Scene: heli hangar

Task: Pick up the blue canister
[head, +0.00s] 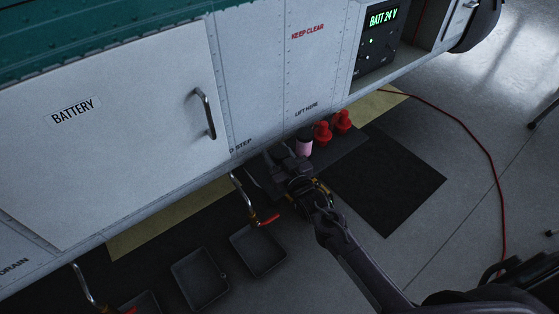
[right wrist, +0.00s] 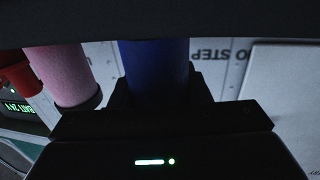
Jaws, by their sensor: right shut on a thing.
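The blue canister (right wrist: 155,65) stands out in the right wrist view, between the fingers of my right gripper (right wrist: 160,95). The gripper is shut on it. Its top and bottom are out of that view. In the head view my right gripper (head: 282,165) is low beside the white helicopter side, and I cannot make out the blue canister there behind the dark gripper. My left gripper is not in view.
A pink canister (head: 304,147) stands close beside my right gripper, with red objects (head: 322,132) next to it. Grey trays (head: 258,250) lie on the floor at lower left. The helicopter panel (head: 120,120) overhangs close by. A red cable (head: 490,160) crosses the floor at right.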

